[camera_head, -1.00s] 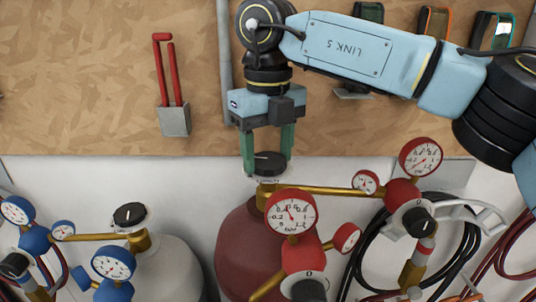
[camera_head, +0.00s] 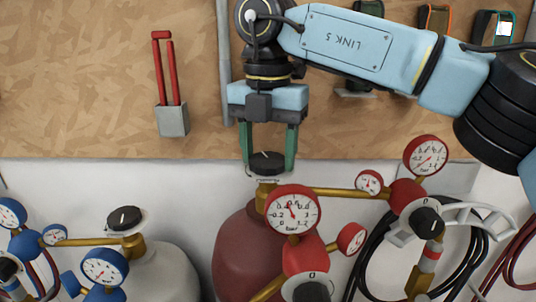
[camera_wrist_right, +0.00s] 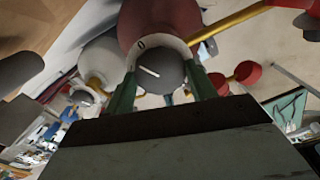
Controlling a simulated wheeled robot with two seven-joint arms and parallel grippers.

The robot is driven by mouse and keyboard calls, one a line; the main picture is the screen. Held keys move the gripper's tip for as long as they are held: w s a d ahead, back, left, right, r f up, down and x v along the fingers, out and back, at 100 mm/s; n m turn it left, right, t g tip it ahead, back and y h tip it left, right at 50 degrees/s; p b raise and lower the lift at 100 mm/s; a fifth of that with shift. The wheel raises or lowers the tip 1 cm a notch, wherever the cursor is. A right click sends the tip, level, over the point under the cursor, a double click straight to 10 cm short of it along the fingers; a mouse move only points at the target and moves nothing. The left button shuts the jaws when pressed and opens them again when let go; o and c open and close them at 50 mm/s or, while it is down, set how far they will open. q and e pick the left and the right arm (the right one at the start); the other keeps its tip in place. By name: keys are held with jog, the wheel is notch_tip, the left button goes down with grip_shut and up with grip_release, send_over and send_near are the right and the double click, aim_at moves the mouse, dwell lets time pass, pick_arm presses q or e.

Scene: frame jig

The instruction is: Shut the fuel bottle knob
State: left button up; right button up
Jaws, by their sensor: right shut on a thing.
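The fuel bottle is the dark red bottle (camera_head: 238,250) in the middle of the head view, with a brass valve on top. Its round black knob (camera_head: 267,163) sits on that valve. My right gripper (camera_head: 269,162) points down over the bottle, its green fingers on both sides of the knob, shut on it. In the right wrist view the knob (camera_wrist_right: 162,72) sits between the two fingers. A white line on it slants, and a "0" shows on the pale dial beside it, off the line's end. My left gripper is not in view.
A pale bottle (camera_head: 165,272) with its own black knob (camera_head: 124,218) and blue gauges stands at left. Red gauges (camera_head: 292,210) and a brass pipe (camera_head: 325,191) are close to the right of the gripper. Black hoses (camera_head: 352,262) hang at right. A red-handled tool hangs behind.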

aim_at(268, 158)
jog(key=shift+r+m+b, duration=0.1)
jog(key=shift+m+b, duration=0.6)
jog(key=shift+m, duration=1.6)
jog(key=o, duration=1)
notch_tip(268, 158, up, 13)
jog(key=p, duration=0.3)
jog(key=shift+r, duration=0.15)
